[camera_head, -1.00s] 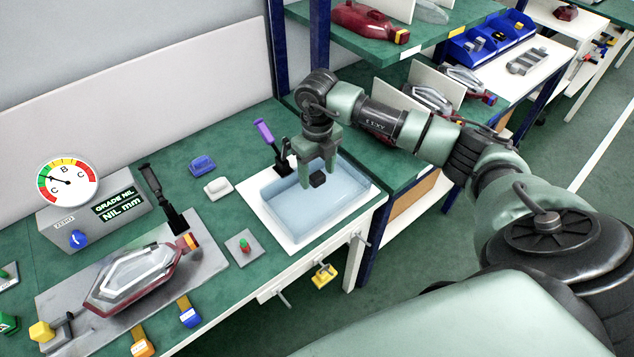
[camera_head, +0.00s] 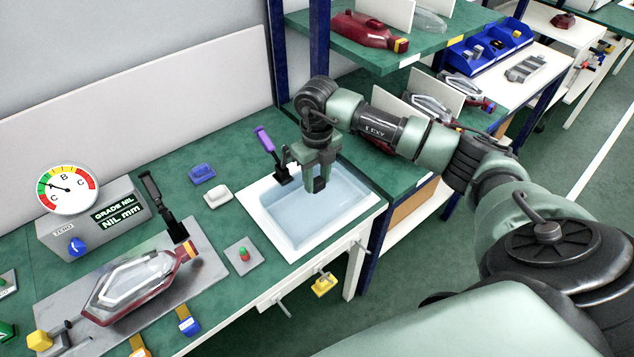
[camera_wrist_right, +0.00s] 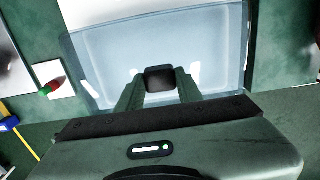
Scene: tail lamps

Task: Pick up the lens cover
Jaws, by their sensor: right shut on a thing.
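The lens cover looks like the pale blue, see-through box (camera_head: 290,222) on the white plate (camera_head: 250,212) at the right end of the green bench. It fills much of the right wrist view (camera_wrist_right: 110,60). A small dark block (camera_wrist_right: 160,78), seemingly its knob, stands near its middle. My right gripper (camera_head: 319,184) reaches down over the box, its fingers shut on this dark block; the wrist view shows a finger on each side (camera_wrist_right: 158,88). The box seems to rest on the plate; I cannot tell of any gap. My left gripper is not in view.
A purple-handled clamp (camera_head: 266,142) stands close behind the box, near my gripper. A red-framed lamp (camera_head: 135,285) lies on a grey fixture at the left, with a black-handled clamp (camera_head: 162,200). A blue block (camera_head: 202,173) and white block (camera_head: 217,195) lie between.

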